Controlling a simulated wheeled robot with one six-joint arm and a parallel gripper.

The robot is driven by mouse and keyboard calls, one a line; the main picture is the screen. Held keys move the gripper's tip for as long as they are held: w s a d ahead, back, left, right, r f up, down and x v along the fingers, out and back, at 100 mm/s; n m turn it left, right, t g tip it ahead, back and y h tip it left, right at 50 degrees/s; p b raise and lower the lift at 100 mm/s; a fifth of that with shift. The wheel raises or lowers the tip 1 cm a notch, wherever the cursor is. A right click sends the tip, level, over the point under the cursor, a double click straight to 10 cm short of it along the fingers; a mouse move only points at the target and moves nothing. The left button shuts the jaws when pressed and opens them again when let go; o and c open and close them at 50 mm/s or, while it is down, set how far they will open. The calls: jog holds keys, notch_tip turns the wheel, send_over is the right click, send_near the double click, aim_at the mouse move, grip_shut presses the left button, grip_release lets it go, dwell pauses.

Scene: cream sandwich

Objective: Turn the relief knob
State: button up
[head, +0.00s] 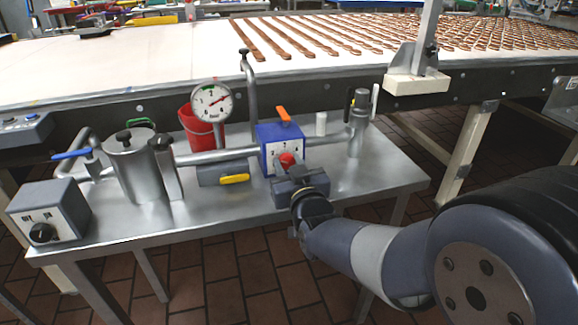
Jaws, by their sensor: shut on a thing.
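The relief knob (287,160) is a red knob on the front of a blue box (266,141) with a white numbered face. The box stands on the steel table, right of the pressure gauge. My gripper (289,171) is at the front of the box and shut on the red knob. The gripper body hides the lower part of the knob and some of the white face. An orange lever (284,114) sits on top of the blue box. The pressure gauge (212,101) has a white dial with a red needle.
On the steel table (370,184) stand a metal canister (132,168), a grey switch box (50,211), a yellow-handled part (235,179) and a valve post (358,124). A red bucket (196,131) is behind the pipe. A conveyor (150,62) with brown strips runs behind.

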jog(key=shift+f, duration=0.15)
jog(key=m+b, duration=0.2)
jog(key=b, duration=0.1)
jog(key=shift+m, duration=0.4)
jog(key=shift+m+b, duration=1.2)
jog(key=shift+m, duration=0.2)
jog(key=o, duration=1)
jog(key=p+v, duration=0.1)
jog(key=v, duration=0.9)
jog(key=shift+s+p, duration=0.35)
jog(key=shift+s, duration=0.05)
